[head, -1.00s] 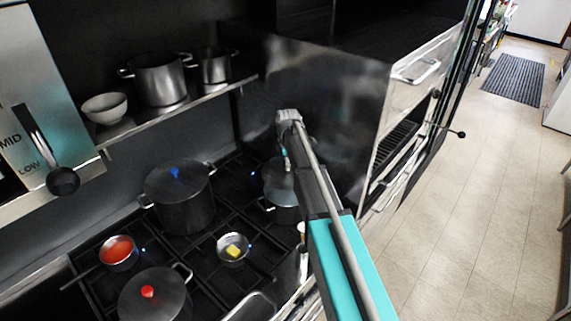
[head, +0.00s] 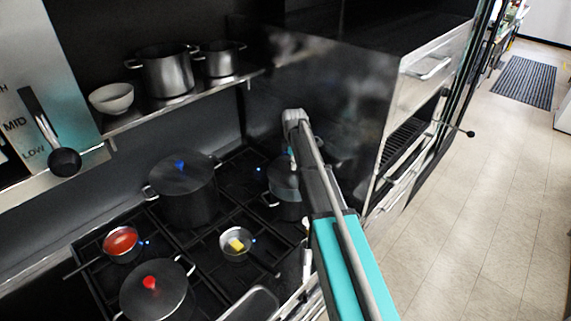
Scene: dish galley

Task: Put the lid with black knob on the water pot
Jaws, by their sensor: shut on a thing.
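My gripper (head: 291,160) points down over the back right of the stove, partly hidden by my own arm. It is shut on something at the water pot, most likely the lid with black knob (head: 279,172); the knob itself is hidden. A greyish disc, seemingly this lid, shows at the top of the water pot (head: 284,208), a dark pot with side handles. I cannot tell whether the lid touches the rim or hangs just above it.
A large pot with a blue-knobbed lid (head: 188,200) stands left of the water pot. A red-knobbed lid (head: 158,298) covers a pot in front. Small pans hold red sauce (head: 121,241) and a yellow piece (head: 237,244). A dark cabinet wall (head: 350,100) rises close on the right.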

